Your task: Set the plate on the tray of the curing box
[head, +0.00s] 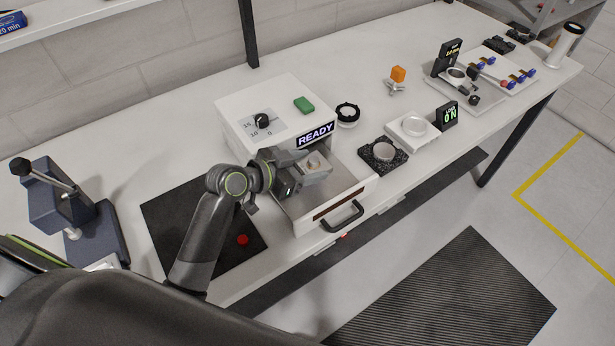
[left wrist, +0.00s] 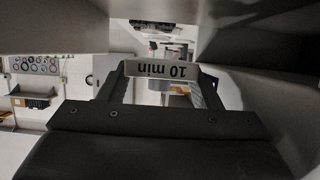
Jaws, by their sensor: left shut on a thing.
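The curing box (head: 270,105) is white, with a READY display, a dial and a green button on top. Its drawer-like tray (head: 312,208) is pulled out, with a black handle on its front. My left gripper (head: 300,171) is shut on a small light-grey plate (head: 318,173), which carries a small round piece. The plate is over or inside the open tray; whether it touches the tray floor I cannot tell. In the left wrist view, an upside-down "10 min" label (left wrist: 158,70) shows between the fingers. My right gripper is out of view.
A black mat (head: 180,225) with a red knob lies left of the tray. A blue press-like fixture (head: 65,210) stands at the far left. A black block (head: 383,155) and a white stand (head: 411,131) are close to the right of the tray.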

